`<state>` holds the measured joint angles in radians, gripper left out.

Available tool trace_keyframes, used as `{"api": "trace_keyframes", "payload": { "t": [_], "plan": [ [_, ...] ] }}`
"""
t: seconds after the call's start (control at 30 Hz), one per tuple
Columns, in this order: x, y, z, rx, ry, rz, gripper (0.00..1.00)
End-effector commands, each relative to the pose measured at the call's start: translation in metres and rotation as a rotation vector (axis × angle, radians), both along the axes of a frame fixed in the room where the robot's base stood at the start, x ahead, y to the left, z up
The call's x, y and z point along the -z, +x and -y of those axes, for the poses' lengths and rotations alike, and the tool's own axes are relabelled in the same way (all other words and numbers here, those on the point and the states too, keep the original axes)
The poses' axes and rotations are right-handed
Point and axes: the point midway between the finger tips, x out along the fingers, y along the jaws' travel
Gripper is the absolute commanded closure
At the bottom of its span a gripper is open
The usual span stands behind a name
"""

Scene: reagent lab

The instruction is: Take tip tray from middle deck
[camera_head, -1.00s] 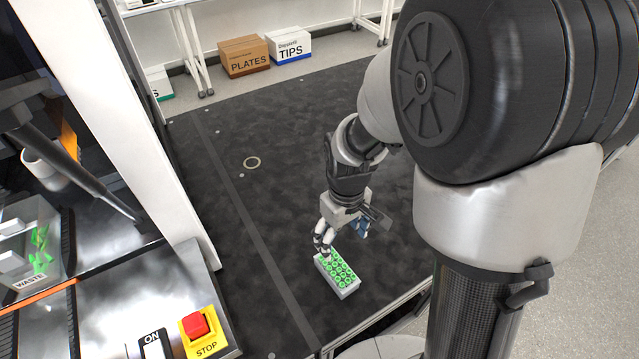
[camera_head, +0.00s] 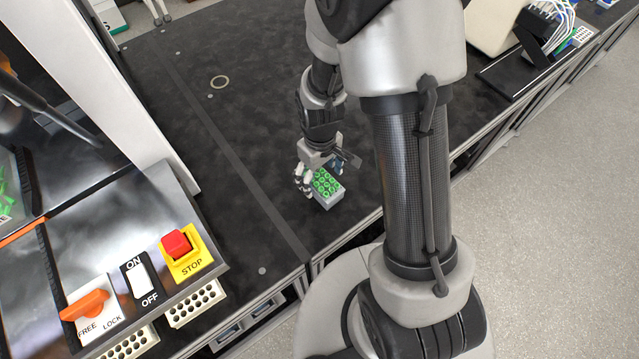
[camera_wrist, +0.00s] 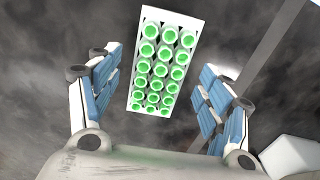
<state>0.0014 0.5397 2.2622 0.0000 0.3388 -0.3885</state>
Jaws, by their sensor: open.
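A white tray with rows of green-ringed round tops (camera_head: 328,190) stands on the dark bench top, near its front edge. In the wrist view the tray (camera_wrist: 160,70) lies between and ahead of my open fingers, with a gap on both sides. My gripper (camera_head: 318,178) is over the tray's far end in the head view and hides part of it. The wrist view shows my gripper (camera_wrist: 160,80) empty, with blue pads on both fingers. I cannot tell how high it is above the bench.
A machine with a steel panel stands at the left, with a red STOP button (camera_head: 177,244), an ON/OFF switch (camera_head: 138,277) and an orange FREE/LOCK knob (camera_head: 86,304). Perforated white racks (camera_head: 196,304) lie below its edge. The dark bench (camera_head: 230,130) is mostly clear behind the tray.

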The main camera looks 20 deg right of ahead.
Motion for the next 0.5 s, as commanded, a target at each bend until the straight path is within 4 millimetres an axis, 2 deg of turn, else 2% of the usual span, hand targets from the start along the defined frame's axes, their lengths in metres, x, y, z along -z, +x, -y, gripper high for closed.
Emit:
{"api": "trace_keyframes", "payload": {
  "t": [0.03,0.2,0.5],
  "plan": [
    [0.012,0.000,0.000,0.000,0.000,-0.002,0.28],
    [0.037,0.002,0.000,0.000,-0.001,-0.003,0.28],
    [0.038,0.002,0.000,0.000,-0.001,-0.001,0.30]
  ]
}}
